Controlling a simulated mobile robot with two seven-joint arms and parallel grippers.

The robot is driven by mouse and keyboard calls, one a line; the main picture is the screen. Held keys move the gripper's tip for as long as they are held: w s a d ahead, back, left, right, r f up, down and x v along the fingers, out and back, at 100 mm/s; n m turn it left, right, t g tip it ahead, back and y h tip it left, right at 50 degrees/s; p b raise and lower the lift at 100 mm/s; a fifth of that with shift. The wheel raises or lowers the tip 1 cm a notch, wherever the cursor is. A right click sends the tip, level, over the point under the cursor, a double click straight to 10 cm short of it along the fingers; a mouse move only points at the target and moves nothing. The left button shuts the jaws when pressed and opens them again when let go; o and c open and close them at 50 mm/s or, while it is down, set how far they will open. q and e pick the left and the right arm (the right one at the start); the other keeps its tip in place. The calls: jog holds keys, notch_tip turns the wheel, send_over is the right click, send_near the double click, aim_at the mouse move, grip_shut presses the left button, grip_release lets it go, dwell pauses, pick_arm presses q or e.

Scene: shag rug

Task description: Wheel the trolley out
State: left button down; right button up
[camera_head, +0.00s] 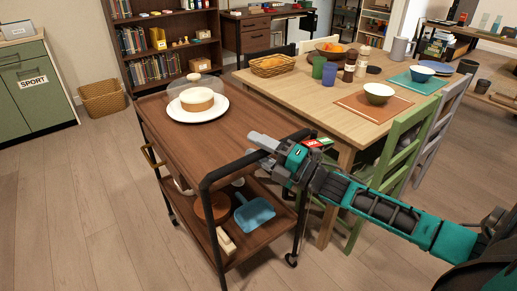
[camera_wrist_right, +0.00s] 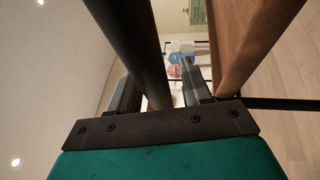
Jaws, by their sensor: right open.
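The trolley (camera_head: 185,147) has two brown wooden shelves in a black tube frame. Its black push bar (camera_head: 250,157) is at the near right end; the bar also shows in the wrist view (camera_wrist_right: 137,45). My right gripper (camera_head: 264,148) is at this bar, its jaws open. In the wrist view the black tube runs between the two fingers, with a gap showing beside the right finger. A white plate (camera_head: 178,114) with a cake under a glass dome stands on the top shelf. The lower shelf holds a blue scoop-like item (camera_head: 254,214) and a brown round item (camera_head: 212,207). My left gripper is out of view.
A laid dining table (camera_head: 300,90) stands close on the trolley's right, with a green chair (camera_head: 402,150) near my right arm. A bookcase (camera_head: 165,50) and wicker basket (camera_head: 102,100) are behind. Wooden floor (camera_head: 75,200) left of the trolley is clear.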

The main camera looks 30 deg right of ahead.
grip_shut()
dwell(0.4)
